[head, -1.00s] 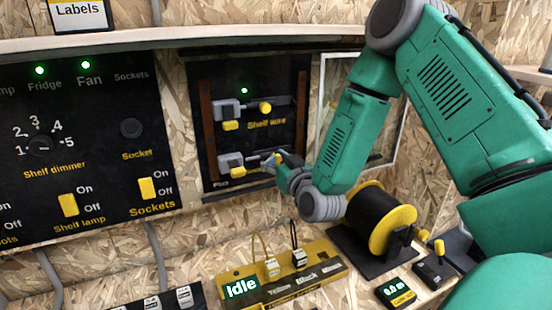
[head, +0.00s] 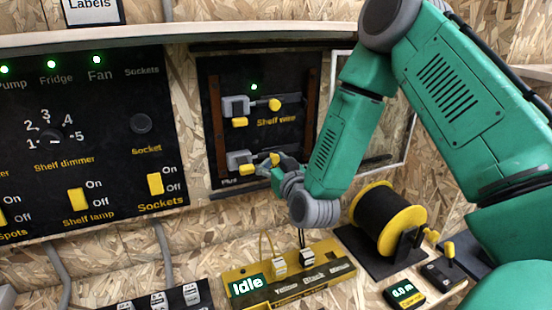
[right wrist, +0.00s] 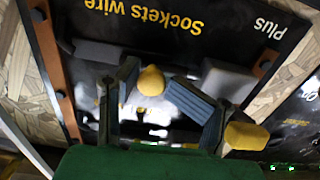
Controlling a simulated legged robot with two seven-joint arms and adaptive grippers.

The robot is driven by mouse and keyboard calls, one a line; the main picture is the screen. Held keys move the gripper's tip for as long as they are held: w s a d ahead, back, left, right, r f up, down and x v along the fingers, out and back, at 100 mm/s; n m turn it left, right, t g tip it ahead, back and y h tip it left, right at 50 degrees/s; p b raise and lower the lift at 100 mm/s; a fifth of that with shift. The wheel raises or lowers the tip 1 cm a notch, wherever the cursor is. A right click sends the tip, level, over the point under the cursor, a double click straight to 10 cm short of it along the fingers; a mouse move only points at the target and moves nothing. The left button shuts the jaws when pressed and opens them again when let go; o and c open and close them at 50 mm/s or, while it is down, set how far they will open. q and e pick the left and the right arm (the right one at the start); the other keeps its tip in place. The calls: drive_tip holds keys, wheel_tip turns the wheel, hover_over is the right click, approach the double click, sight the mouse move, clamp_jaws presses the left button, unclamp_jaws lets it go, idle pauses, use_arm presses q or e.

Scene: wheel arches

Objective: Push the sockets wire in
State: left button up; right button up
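The sockets wire connector is the lower row on the black panel (head: 290,130). It has a grey block (head: 240,160), a yellow piece (head: 249,170) and a yellow knob (head: 274,158) to the right. My right gripper (head: 280,168) is at this knob, its fingers partly hidden by my wrist. My left gripper is not in view.
The upper shelf wire row has its own grey block (head: 237,105) and yellow knob (head: 275,104). A switch panel (head: 90,150) is at the left. Below stand a yellow box (head: 290,280) reading "Idle" and a black wire spool (head: 385,218).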

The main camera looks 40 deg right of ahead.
drive_tip(key=shift+r, duration=0.1)
drive_tip(key=shift+s+d, duration=0.1)
drive_tip(key=shift+d, duration=0.05)
drive_tip(key=shift+s, duration=0.3)
drive_tip(key=v, duration=0.6)
drive_tip(key=shift+s+a, duration=0.25)
drive_tip(key=shift+a, duration=0.15)
drive_tip(key=shift+d, duration=0.25)
drive_tip(key=shift+a, duration=0.1)
